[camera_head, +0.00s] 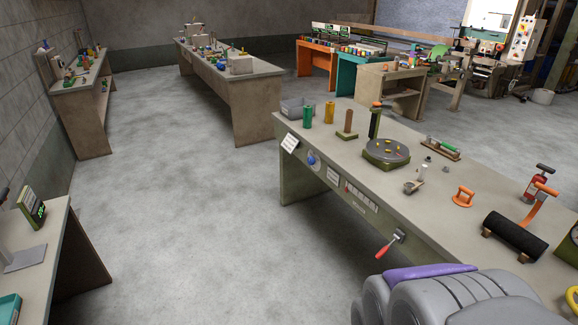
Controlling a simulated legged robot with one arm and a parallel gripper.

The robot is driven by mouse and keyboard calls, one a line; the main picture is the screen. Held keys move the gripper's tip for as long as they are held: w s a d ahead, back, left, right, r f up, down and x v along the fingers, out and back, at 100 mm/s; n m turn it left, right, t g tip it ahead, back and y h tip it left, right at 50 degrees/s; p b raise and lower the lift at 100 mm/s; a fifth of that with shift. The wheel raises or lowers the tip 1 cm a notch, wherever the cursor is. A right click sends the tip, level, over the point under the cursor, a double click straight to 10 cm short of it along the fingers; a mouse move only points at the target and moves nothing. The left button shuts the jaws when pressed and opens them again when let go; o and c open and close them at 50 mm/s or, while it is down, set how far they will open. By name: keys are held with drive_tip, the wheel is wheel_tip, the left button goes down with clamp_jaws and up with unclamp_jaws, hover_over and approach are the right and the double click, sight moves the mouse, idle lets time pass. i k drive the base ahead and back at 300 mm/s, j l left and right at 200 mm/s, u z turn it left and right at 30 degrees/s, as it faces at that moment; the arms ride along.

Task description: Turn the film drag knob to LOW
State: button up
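A blue knob (313,160) on a pale round dial sits on the front face of the grey-green workbench (420,222), near its left end. It is the only dial-like knob I can make out, and its marks are too small to read, so I cannot tell its setting or whether it is the film drag knob. A grey and purple part of my own body fills the bottom right. My gripper's fingers do not show.
A red-handled lever (388,248) sticks out from the bench front. White labels (290,143) and a switch panel (360,196) are beside the knob. Open concrete floor (200,220) lies left of the bench. Another bench (30,235) stands at the left edge.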

sight(311, 161)
drive_tip(key=i+j+z, duration=0.25)
drive_tip(key=i+j, duration=0.15)
drive_tip(key=i, duration=0.2)
drive_tip(key=i+j, duration=0.3)
drive_tip(key=i, duration=0.25)
drive_tip(key=i+j+z, duration=0.1)
drive_tip(key=i+j, duration=0.2)
drive_tip(key=i, duration=0.3)
drive_tip(key=i+j+z, duration=0.1)
drive_tip(key=i+j, duration=0.3)
drive_tip(key=i, duration=0.15)
drive_tip(key=i+j, duration=0.35)
drive_tip(key=i, duration=0.2)
